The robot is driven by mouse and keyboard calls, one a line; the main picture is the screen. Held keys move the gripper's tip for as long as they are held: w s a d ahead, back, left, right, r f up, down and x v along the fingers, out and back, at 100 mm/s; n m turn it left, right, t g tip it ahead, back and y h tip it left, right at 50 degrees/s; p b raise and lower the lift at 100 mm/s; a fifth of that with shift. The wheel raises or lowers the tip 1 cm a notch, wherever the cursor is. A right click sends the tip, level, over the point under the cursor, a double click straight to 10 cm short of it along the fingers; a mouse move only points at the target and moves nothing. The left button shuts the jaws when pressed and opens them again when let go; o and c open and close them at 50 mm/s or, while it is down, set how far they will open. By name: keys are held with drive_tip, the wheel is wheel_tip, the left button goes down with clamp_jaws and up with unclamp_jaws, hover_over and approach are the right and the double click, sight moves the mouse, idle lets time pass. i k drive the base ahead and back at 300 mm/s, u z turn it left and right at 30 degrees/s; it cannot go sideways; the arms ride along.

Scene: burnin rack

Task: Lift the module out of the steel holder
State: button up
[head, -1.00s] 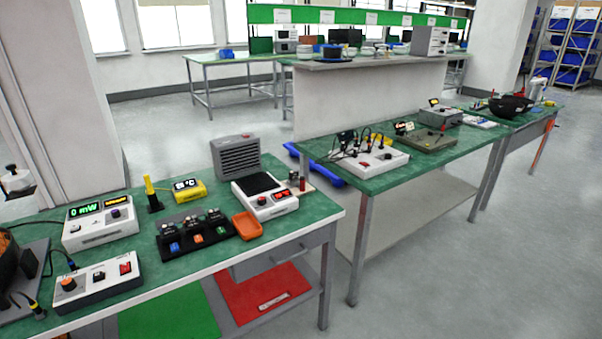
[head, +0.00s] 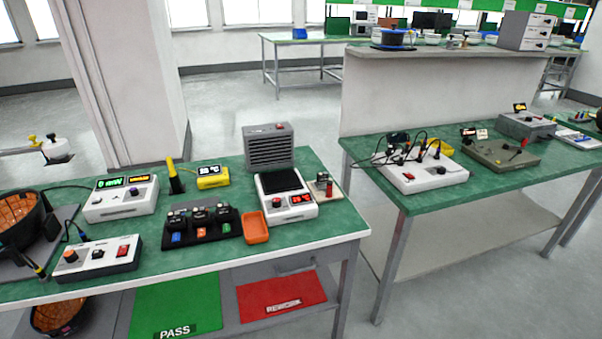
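Several small dark modules sit side by side in a black tray (head: 205,241) on the near green bench, with blue, orange and green tags in front. A small stand (head: 325,189) with a pale base, a metal-grey and dark upper part and a red piece stands right of the white heater unit (head: 302,207). It may be the steel holder, but it is too small to tell, and I cannot make out a module in it. My gripper is not in view.
An orange tray (head: 254,228) lies between the black tray and heater unit. A grey vented box (head: 268,147) stands behind. White meters (head: 121,200) and a switch box (head: 97,259) fill the left. A gap of floor separates the second bench (head: 480,188).

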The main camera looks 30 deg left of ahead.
sight(322, 177)
drive_tip(key=u, duration=0.45)
drive_tip(key=i, duration=1)
drive_tip(key=u, duration=0.75)
drive_tip(key=i, duration=0.6)
drive_tip(key=u, duration=0.25)
drive_tip(key=k, duration=0.8)
drive_tip(key=u, duration=0.2)
drive_tip(key=i, duration=0.8)
drive_tip(key=z, duration=0.1)
